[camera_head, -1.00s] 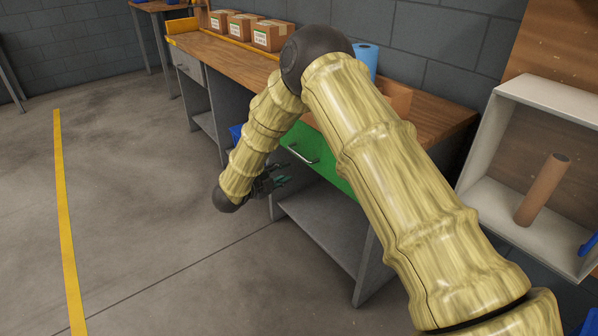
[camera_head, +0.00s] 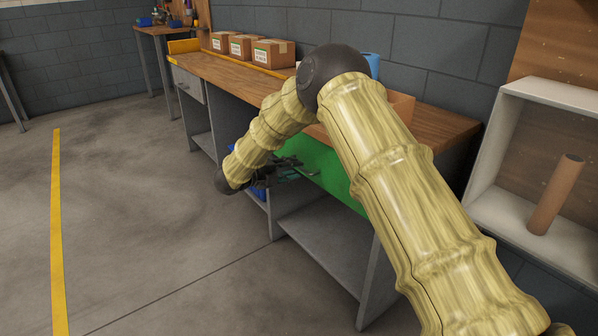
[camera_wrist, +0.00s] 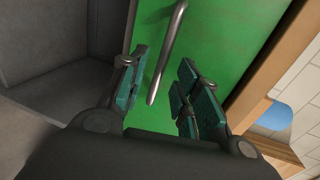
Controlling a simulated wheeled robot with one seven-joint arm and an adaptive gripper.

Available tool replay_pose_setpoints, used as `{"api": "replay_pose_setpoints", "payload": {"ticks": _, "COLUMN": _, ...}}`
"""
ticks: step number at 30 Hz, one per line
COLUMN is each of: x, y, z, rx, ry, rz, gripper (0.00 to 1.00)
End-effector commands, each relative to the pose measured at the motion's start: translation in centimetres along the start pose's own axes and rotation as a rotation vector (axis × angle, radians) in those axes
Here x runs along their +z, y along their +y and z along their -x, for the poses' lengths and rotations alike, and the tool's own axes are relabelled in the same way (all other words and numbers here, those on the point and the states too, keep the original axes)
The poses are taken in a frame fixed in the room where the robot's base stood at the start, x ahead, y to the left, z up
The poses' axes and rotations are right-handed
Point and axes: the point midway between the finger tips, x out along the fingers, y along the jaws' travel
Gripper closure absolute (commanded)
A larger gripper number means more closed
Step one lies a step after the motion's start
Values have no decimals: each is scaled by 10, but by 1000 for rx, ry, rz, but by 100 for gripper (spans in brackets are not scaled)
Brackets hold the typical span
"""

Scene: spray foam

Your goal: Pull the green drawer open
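The green drawer (camera_head: 325,172) sits under the wooden workbench top, and its front looks flush with the bench. In the wrist view the green front (camera_wrist: 225,45) fills the middle, with a silver bar handle (camera_wrist: 168,50) running up it. My gripper (camera_head: 290,170) is at the drawer front in the head view. In the wrist view my gripper (camera_wrist: 160,95) is open, with teal-padded fingers on either side of the handle's lower end. The fingers do not appear closed on the handle. In the head view the handle is hidden or too small to make out behind my gripper.
The wooden workbench (camera_head: 440,122) carries cardboard boxes (camera_head: 273,54) and a blue roll (camera_head: 372,66). A grey shelf (camera_head: 325,240) lies below the drawer. A white cabinet (camera_head: 485,190) with a brown tube (camera_head: 556,195) stands right. The floor left is clear.

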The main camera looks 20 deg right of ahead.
Motion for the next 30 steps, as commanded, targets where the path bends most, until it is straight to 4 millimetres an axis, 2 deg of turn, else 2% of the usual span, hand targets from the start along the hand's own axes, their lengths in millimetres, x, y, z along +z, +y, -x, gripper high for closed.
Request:
{"api": "replay_pose_setpoints", "payload": {"ticks": 3, "x": 0, "y": 1, "z": -16, "rx": -1, "ry": 1, "rz": -1, "gripper": 68}}
{"api": "replay_pose_setpoints", "payload": {"ticks": 9, "x": 0, "y": 0, "z": -32, "rx": 0, "ry": 0, "rz": -1, "gripper": 68}}
{"api": "replay_pose_setpoints", "payload": {"ticks": 20, "x": 0, "y": 0, "z": -35, "rx": -1, "ry": 0, "rz": 0, "gripper": 68}}
{"api": "replay_pose_setpoints", "payload": {"ticks": 25, "x": 0, "y": 0, "z": -34, "rx": -1, "ry": -1, "rz": 0, "gripper": 99}}
{"api": "replay_pose_setpoints", "payload": {"ticks": 30, "x": 0, "y": 0, "z": -34, "rx": -1, "ry": -1, "rz": 1, "gripper": 100}}
